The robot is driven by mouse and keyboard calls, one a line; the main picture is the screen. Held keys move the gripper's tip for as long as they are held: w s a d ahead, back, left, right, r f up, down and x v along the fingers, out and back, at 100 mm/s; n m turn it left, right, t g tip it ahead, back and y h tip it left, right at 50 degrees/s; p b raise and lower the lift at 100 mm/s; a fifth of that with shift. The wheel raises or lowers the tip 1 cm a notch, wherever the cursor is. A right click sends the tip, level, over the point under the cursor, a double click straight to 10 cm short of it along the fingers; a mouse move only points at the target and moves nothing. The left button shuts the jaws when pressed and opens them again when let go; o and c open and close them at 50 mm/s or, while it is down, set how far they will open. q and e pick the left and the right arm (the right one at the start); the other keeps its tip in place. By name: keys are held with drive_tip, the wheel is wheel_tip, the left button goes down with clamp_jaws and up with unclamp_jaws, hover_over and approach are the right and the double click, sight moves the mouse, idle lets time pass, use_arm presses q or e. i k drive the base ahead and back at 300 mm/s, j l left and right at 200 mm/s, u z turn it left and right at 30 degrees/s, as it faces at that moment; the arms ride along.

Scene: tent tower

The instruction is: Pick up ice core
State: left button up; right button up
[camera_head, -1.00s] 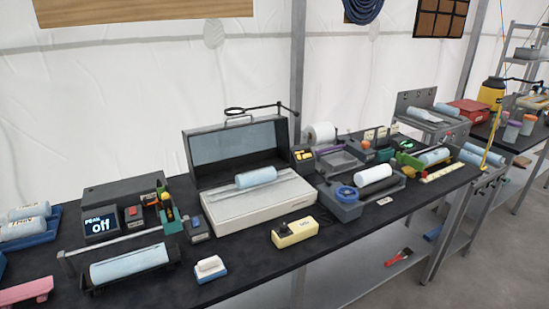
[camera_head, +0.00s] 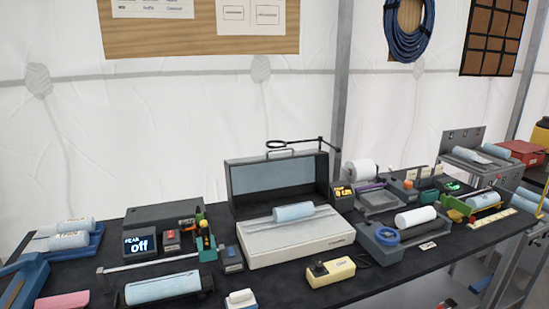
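Several pale blue ice cores lie on the long dark bench. One ice core (camera_head: 293,212) rests on the light tray of the open grey case (camera_head: 300,243) at the middle. Another ice core (camera_head: 163,288) lies in a dark cradle at the front left. More ice cores (camera_head: 72,233) lie in a blue tray (camera_head: 93,245) at the far left. Another ice core (camera_head: 483,200) lies at the right, and others (camera_head: 472,155) sit on a grey unit at the back right. I cannot tell which one the task means. Neither gripper shows.
A display reading "off" (camera_head: 140,244), a cream box (camera_head: 331,271) and a white-topped block (camera_head: 241,299) stand on the dark bench (camera_head: 290,290). A white cylinder (camera_head: 415,217) lies on a device with a blue ring. A magnifier arm (camera_head: 290,143) rises behind the case.

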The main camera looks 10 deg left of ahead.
sight(283, 214)
drive_tip(key=i+l+z, duration=0.45)
drive_tip(key=i+l, duration=0.35)
drive_tip(key=l, duration=0.15)
drive_tip(key=i+l+z, duration=0.4)
drive_tip(key=i+l, duration=0.3)
drive_tip(key=i, duration=0.2)
drive_tip(key=u, duration=2.4)
drive_tip(key=i+j, duration=0.1)
drive_tip(key=j, duration=0.6)
drive_tip(key=i+j, duration=0.15)
drive_tip(key=j, duration=0.2)
